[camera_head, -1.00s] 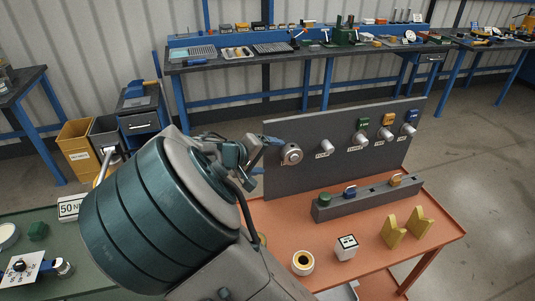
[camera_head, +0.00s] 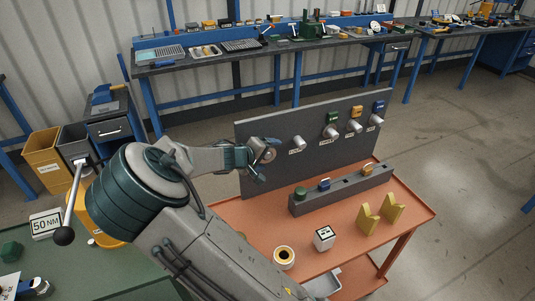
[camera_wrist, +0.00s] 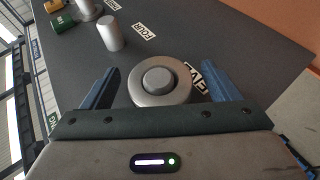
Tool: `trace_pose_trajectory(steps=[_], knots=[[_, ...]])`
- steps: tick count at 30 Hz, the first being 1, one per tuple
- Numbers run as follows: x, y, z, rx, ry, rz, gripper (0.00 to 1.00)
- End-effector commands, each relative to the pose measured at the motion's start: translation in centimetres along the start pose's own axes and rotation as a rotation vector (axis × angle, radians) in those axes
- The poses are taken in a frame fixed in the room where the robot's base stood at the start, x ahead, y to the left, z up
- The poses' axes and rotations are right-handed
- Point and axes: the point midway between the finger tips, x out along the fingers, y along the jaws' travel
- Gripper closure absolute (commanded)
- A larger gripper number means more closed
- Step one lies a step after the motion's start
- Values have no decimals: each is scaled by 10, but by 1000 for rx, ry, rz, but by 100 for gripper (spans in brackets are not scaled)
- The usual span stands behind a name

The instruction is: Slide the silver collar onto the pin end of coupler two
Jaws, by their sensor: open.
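The silver collar (camera_wrist: 179,84) is a thick ring around a pin at the label FIVE, with the pin's grey end showing in its middle. It also shows at the left of the grey upright panel in the head view (camera_head: 268,154), partly behind my gripper (camera_head: 258,160). My gripper (camera_wrist: 160,74) is open, with one blue finger on each side of the collar and visible gaps between. Several more pins stick out along the panel to the right. The pin at FOUR (camera_wrist: 111,34) is bare. The label for coupler two is too small to read.
Green (camera_head: 332,118), orange (camera_head: 356,112) and blue (camera_head: 379,106) tags sit above the right-hand pins. In front, the orange table (camera_head: 225,212) carries a grey slotted block (camera_head: 340,191), yellow V-shaped pieces (camera_head: 368,219), a white cube (camera_head: 324,238) and a tape-like roll (camera_head: 284,258).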

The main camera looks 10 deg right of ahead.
Motion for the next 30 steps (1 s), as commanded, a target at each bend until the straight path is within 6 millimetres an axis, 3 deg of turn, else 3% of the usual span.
trace_pose_trajectory(steps=[9,15,16,17,19,20,30], knots=[[2,0,0,0,1,0,17],[2,0,0,0,0,0,72],[2,0,0,0,0,0,72],[2,0,0,0,0,0,49],[2,0,0,0,0,0,68],[2,0,0,0,0,0,70],[-1,-1,8,-1,1,1,70]])
